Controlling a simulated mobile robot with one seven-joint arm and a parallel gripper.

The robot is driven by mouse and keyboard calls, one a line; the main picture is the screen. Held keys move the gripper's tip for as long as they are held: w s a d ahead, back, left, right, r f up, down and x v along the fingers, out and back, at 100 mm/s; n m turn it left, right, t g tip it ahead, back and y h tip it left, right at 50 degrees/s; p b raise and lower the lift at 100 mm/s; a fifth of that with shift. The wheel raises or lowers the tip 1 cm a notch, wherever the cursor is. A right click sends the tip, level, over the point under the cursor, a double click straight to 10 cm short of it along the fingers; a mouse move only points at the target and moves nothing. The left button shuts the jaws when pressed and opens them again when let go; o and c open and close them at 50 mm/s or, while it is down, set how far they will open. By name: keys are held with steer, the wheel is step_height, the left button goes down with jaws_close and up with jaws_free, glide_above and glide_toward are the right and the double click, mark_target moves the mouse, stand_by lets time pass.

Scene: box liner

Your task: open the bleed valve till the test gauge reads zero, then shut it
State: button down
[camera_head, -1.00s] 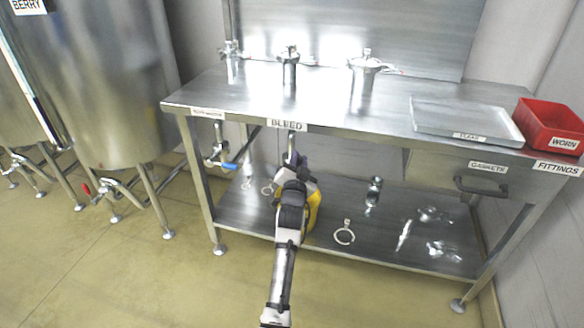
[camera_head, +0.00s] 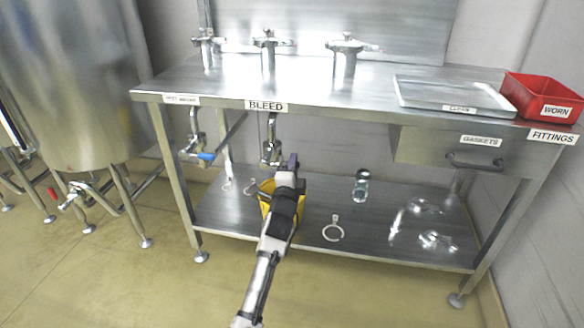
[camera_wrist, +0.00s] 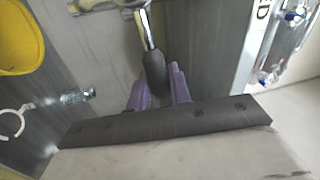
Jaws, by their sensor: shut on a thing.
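A metal bleed valve (camera_head: 271,152) hangs under the bench front, below the BLEED label (camera_head: 266,105). In the wrist view its metal lever (camera_wrist: 148,28) ends in a dark handle grip (camera_wrist: 155,72). My gripper (camera_wrist: 158,88) has purple fingers, one on each side of that grip, and is shut on it. In the head view my gripper (camera_head: 290,163) is just right of and below the valve body, and the grip is hidden there. I cannot make out a gauge dial or reading in either view.
A blue-handled valve (camera_head: 205,156) hangs to the left. A yellow bucket (camera_head: 266,204), partly behind my arm, and a clamp ring (camera_head: 333,230) are on the lower shelf (camera_head: 385,225). A gaskets drawer (camera_head: 450,148) is at right. The floor in front is clear.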

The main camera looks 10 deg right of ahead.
steer(key=shift+f+m+b, duration=0.4)
steer(key=shift+f+m, duration=0.15)
steer(key=shift+m, duration=0.15)
steer(key=c, duration=1.3)
jaws_free()
steer(key=shift+c, duration=0.2)
